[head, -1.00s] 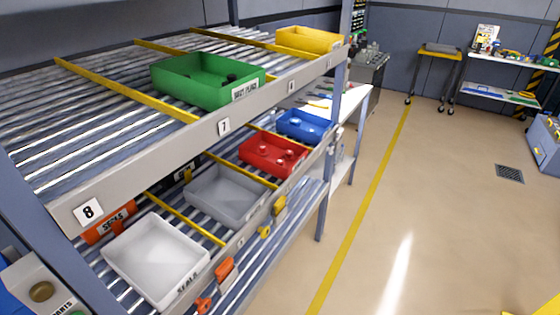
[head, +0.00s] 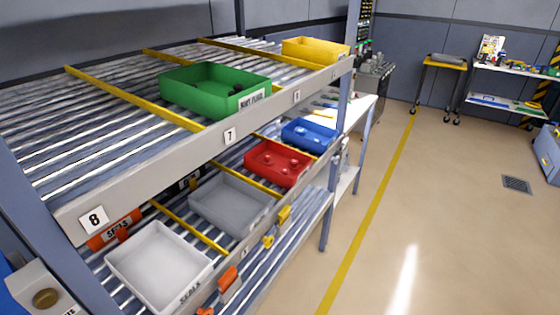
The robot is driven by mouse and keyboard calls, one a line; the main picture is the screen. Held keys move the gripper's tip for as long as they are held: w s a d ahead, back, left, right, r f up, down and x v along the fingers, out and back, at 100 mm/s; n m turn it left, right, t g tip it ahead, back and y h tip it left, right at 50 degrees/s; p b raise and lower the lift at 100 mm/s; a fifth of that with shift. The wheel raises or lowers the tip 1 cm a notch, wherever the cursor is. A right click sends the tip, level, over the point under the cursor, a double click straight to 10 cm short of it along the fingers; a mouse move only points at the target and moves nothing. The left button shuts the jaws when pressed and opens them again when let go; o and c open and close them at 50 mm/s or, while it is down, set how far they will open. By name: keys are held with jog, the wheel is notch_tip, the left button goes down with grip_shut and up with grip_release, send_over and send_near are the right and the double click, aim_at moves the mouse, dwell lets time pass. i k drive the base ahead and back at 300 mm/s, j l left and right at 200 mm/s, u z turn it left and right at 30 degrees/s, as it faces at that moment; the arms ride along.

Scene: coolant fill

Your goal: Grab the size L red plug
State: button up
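A red bin (head: 277,163) on the lower rack level holds several small red pieces (head: 292,161), which look like plugs. Their sizes cannot be read from here. A green bin (head: 215,91) on the upper level has a label that seems to end in "PLUGS" and holds a few dark pieces. A blue bin (head: 309,135) right of the red one holds small blue pieces. My gripper is not in view.
The roller rack has yellow dividers and numbered front rails (head: 230,136). A grey bin (head: 232,203) and a white bin (head: 158,267) sit left of the red bin. A yellow bin (head: 315,50) is on the upper level. The floor (head: 440,210) to the right is open.

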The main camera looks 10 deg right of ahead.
aim_at(267, 160)
jog(key=i+l+u, duration=0.25)
jog(key=i+l, duration=0.2)
jog(key=l, duration=0.15)
jog(key=i+l+u, duration=0.25)
jog(key=i+l, duration=0.15)
jog(key=l, duration=0.3)
jog(key=i+l+u, duration=0.15)
jog(key=l, duration=0.25)
jog(key=i+l+u, duration=0.1)
jog(key=l, duration=0.25)
jog(key=i+l+u, duration=0.15)
jog(key=l, duration=0.3)
jog(key=i, duration=0.1)
